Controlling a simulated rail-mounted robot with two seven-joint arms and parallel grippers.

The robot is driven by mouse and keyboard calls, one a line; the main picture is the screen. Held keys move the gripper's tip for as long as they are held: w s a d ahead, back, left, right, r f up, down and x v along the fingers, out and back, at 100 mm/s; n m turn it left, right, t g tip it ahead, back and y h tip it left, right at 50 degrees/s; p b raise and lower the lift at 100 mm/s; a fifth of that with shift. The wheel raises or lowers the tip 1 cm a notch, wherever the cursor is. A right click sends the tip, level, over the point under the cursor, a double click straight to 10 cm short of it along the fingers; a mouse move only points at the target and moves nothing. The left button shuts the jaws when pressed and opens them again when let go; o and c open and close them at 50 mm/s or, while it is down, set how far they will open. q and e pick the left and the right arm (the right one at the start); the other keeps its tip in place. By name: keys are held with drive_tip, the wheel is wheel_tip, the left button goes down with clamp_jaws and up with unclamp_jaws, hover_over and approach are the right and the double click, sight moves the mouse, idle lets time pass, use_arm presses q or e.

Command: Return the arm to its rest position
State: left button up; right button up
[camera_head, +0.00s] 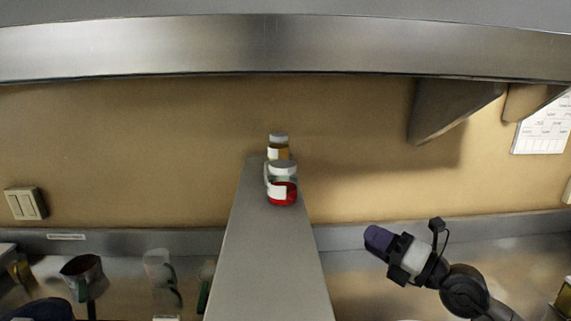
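My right arm comes in from the lower right. Its gripper (379,239) points up and left, with a purple end in front of a white and black body. It is in the air to the right of the grey shelf, apart from the jars. Whether its fingers are open or shut does not show. My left gripper cannot be made out in this view.
A narrow grey shelf (266,265) runs toward the back wall. A jar with red contents (282,190) stands on it, before an amber jar (278,150). Lower left are a dark jug (82,270) and a clear pitcher (158,270). A metal bracket (450,108) hangs upper right.

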drive_tip(key=s+d+r+m+t+h, duration=0.3)
drive_tip(key=r+m+t+h, duration=0.35)
drive_tip(key=m, duration=0.25)
drive_tip(key=s+d+r+m+t+h, duration=0.35)
drive_tip(key=r+m+t+h, duration=0.25)
drive_tip(key=r+m+t, duration=0.25)
drive_tip(key=s+f+m+g+h+p, duration=0.1)
drive_tip(key=s+f+m+g+p, duration=0.25)
drive_tip(key=f, duration=0.55)
drive_tip(key=s+f+m+g+h, duration=0.1)
drive_tip(key=s+f+m+g, duration=0.2)
drive_tip(key=f+m+g, duration=0.35)
drive_tip(key=s+f+m+g+h+p, duration=0.1)
drive_tip(key=s+f+m+g+h, duration=0.3)
drive_tip(key=f, duration=0.8)
drive_tip(key=s+a+f+g+y+p, duration=0.1)
drive_tip(key=s+f+g, duration=0.4)
drive_tip(key=s+f, duration=0.5)
drive_tip(key=s+a+f+g+y+p, duration=0.1)
drive_tip(key=s+f+g+y+p, duration=0.2)
drive_tip(key=s+f, duration=0.7)
drive_tip(key=s+m+g+p, duration=0.1)
drive_tip(key=s+g, duration=0.1)
drive_tip(key=s, duration=0.3)
drive_tip(key=shift+s+a+f+g, duration=0.25)
drive_tip(key=shift+s+a+g, duration=0.05)
drive_tip(key=shift+s, duration=0.1)
